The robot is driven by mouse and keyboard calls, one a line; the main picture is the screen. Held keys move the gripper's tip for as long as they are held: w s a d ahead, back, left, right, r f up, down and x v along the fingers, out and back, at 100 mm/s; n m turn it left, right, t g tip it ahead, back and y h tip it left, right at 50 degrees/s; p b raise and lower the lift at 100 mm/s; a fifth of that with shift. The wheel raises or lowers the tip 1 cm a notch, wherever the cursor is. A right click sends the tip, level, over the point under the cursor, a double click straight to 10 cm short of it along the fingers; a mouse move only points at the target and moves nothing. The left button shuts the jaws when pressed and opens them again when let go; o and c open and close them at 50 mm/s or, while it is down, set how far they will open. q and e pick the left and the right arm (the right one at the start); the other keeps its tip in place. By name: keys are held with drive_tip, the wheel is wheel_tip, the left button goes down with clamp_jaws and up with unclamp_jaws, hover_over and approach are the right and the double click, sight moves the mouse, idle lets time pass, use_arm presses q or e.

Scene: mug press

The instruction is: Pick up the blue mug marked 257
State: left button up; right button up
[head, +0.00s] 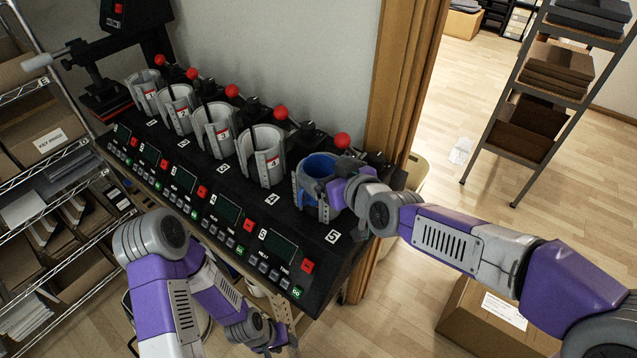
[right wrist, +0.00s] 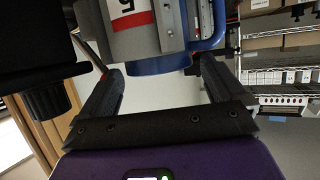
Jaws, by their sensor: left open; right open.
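The blue mug (head: 318,167) sits in the grey clamp of station 5, the press position nearest the doorway. Its number cannot be read. In the right wrist view the blue mug (right wrist: 160,66) shows past a grey clamp with a red "5" label, with its blue handle at the right. My right gripper (head: 338,190) is at the mug's right side in the head view. In the right wrist view its open fingers (right wrist: 158,78) stand apart with the mug between and just beyond their tips, no grip visible. My left gripper (head: 285,342) is low, below the press's front edge, empty.
The black press bench (head: 190,205) has several other grey clamps (head: 215,130), red-knobbed levers (head: 281,112) and button panels. A wire shelf (head: 40,180) stands left. A wooden door frame (head: 400,80) is close behind my right gripper. A cardboard box (head: 470,315) is on the floor.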

drive_tip(key=shift+x, duration=1)
drive_tip(key=shift+d, duration=0.1)
drive_tip(key=shift+r, duration=0.1)
drive_tip(key=c, duration=1.5)
